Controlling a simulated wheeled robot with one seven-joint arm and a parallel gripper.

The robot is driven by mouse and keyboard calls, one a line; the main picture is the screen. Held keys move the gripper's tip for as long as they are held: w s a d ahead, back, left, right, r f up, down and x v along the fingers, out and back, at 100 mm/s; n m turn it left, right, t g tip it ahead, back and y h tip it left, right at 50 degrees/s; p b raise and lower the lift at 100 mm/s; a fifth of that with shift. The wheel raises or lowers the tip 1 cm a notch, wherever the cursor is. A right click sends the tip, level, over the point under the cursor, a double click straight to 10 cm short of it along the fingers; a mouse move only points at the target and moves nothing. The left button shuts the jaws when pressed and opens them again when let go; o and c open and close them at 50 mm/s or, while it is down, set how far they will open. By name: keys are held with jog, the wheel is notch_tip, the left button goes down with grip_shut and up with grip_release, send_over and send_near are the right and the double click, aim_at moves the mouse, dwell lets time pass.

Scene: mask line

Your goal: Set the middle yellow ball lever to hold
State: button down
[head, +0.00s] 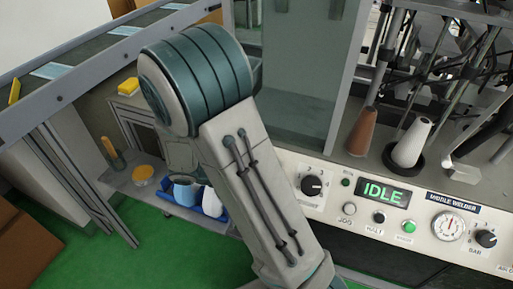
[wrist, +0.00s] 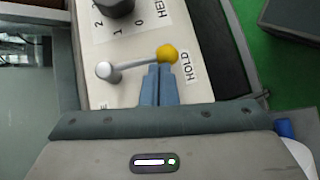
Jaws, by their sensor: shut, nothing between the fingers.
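The yellow ball lever shows in the wrist view: a yellow ball (wrist: 168,54) on a grey rod that runs left to a round pivot (wrist: 105,70) on a cream panel. The ball sits beside the printed word HOLD (wrist: 187,66). My gripper (wrist: 160,70) is shut and empty, its blue-grey fingertips just below the ball and rod; I cannot tell whether they touch. In the head view my arm covers the area, and neither the lever nor my gripper shows there.
A black knob (wrist: 120,6) with a numbered scale sits above the lever on the same panel. In the head view a control panel with an IDLE display (head: 383,193), knobs and a gauge (head: 449,226) is at right. A conveyor (head: 90,55) is at upper left.

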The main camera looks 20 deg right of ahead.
dwell(0.5)
jog(key=w+d+p+v, duration=0.1)
jog(key=w+p+v, duration=0.1)
jog(key=v, duration=1.1)
jog(key=shift+a+r, duration=0.15)
jog(key=shift+r, duration=0.2)
jog(key=shift+w, duration=0.15)
jog(key=s+d+r+m+t+y+p, duration=0.1)
jog(key=s+d+r+t+y+p, duration=0.1)
jog(key=s+r+y, duration=0.3)
jog(key=s+d+r+m+t+y+p, duration=0.2)
jog(key=s+d+r+t+y+p, duration=0.1)
jog(key=s+r+y, duration=0.3)
jog(key=shift+p+v, duration=0.35)
jog(key=shift+v, duration=0.7)
